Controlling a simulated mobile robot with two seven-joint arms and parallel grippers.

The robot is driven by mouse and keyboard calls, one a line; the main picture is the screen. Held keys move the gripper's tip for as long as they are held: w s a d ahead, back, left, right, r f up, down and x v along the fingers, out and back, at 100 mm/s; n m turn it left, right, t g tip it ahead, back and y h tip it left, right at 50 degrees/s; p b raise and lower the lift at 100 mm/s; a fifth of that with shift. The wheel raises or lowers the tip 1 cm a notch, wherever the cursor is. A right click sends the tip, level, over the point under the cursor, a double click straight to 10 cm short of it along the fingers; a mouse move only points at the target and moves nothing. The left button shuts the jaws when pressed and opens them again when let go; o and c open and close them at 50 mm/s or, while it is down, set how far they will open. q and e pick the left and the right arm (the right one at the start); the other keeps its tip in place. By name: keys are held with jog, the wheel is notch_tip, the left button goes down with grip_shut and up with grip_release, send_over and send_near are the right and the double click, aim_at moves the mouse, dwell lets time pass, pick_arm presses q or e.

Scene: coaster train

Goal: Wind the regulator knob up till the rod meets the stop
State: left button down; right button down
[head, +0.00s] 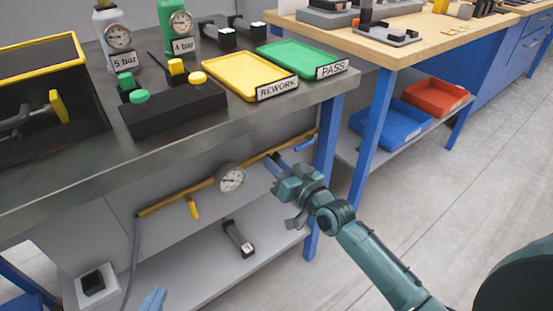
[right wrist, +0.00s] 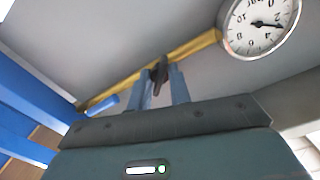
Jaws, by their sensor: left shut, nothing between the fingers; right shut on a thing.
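The dark regulator knob (right wrist: 160,71) sits at the yellow pipe (right wrist: 203,43), between the blue fingers of my right gripper (right wrist: 162,88), which is shut on it. In the head view my right gripper (head: 275,163) reaches under the bench top to the pipe, and its fingers hide the knob there. A round gauge (head: 231,178) is on the pipe just left of the gripper. It also shows in the right wrist view (right wrist: 261,24). I cannot make out the rod or the stop. My left gripper (head: 152,300) shows only its blue tips at the bottom edge, shut and empty.
A blue handle (head: 303,146) and a yellow handle (head: 193,208) sit along the pipe. A blue bench leg (head: 326,135) stands close right of my right gripper. A dark-and-grey part (head: 238,240) is on the lower shelf. The yellow REWORK tray (head: 215,66) is on the bench.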

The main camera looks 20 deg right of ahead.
jog(key=c, duration=1.3)
grip_release()
pick_arm(q)
jog(key=shift+s+a+r+n+g+p, duration=0.2)
jog(key=shift+r+p, duration=0.15)
jog(key=shift+p, duration=0.25)
jog(key=shift+s+a+r+n+g+p, duration=0.1)
jog(key=shift+s+r+n+p, duration=0.1)
jog(key=shift+r+p, duration=0.25)
pick_arm(e)
jog(key=v, duration=1.3)
jog(key=shift+s, duration=0.1)
pick_arm(q)
jog(key=shift+s+f+y, duration=0.1)
jog(key=shift+f+y, duration=0.1)
jog(key=shift+y, duration=0.1)
